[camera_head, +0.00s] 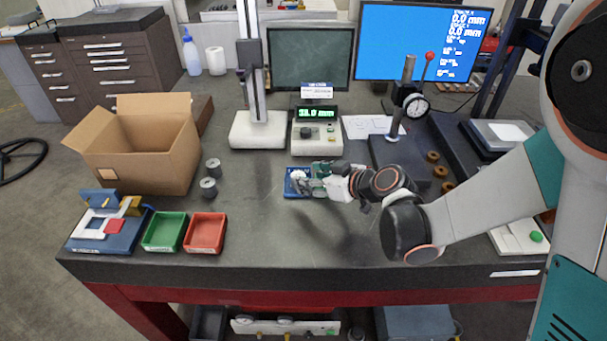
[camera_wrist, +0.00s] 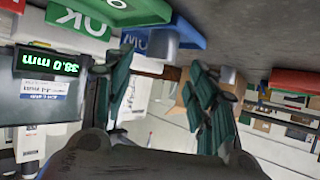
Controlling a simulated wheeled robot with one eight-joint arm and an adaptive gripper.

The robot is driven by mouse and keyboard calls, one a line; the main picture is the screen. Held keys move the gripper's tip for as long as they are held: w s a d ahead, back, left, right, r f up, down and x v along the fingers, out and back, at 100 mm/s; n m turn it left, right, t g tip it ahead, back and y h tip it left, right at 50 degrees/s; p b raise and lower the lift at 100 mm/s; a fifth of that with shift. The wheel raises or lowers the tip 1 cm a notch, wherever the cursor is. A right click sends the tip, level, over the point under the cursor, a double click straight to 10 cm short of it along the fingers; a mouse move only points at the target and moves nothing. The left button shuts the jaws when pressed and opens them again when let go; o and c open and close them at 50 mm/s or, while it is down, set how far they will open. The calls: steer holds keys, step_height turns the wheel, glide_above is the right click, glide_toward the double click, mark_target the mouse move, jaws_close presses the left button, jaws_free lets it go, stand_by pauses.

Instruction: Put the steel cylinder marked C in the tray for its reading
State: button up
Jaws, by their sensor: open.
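A blue tray (camera_head: 289,190) lies on the bench below the lit 38.0 mm readout; the wrist view, upside down, also shows the blue tray (camera_wrist: 192,32). A grey steel cylinder (camera_wrist: 176,42) stands in it, its letter not legible. My gripper (camera_head: 306,183) is over the tray; in the wrist view its open fingers (camera_wrist: 165,90) are apart, with the cylinder beyond and between them. A green tray (camera_wrist: 128,14) marked OK is beside the blue one, mostly hidden by my gripper in the head view. Two more steel cylinders (camera_head: 214,167) (camera_head: 208,187) stand near the cardboard box.
The cardboard box (camera_head: 140,150) is open at left. Another green tray (camera_head: 163,232), a red tray (camera_head: 206,233) and a blue fixture (camera_head: 105,230) are at front left. The readout unit (camera_head: 317,137) and dial gauge stand (camera_head: 398,150) are behind my gripper. The front middle bench is clear.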

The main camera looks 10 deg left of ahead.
steer(key=p+v, duration=0.1)
steer(key=v, duration=0.6)
steer(key=shift+s+d, duration=0.2)
steer(key=shift+r, duration=0.15)
steer(key=s+d+r+m+h, duration=0.3)
steer(key=s+d, duration=0.3)
steer(key=d, duration=0.3)
steer(key=s+d+r+m+h, duration=0.3)
steer(key=s+d+m+h, duration=0.1)
steer(key=d, duration=0.5)
steer(key=s+d+r+m+t+h, duration=0.1)
steer(key=s+d+r+m+h, duration=0.2)
steer(key=s+d, duration=0.5)
steer(key=shift+d+m, duration=0.45)
steer(key=shift+m, duration=0.45)
steer(key=shift+f, duration=0.15)
steer(key=shift+f, duration=0.25)
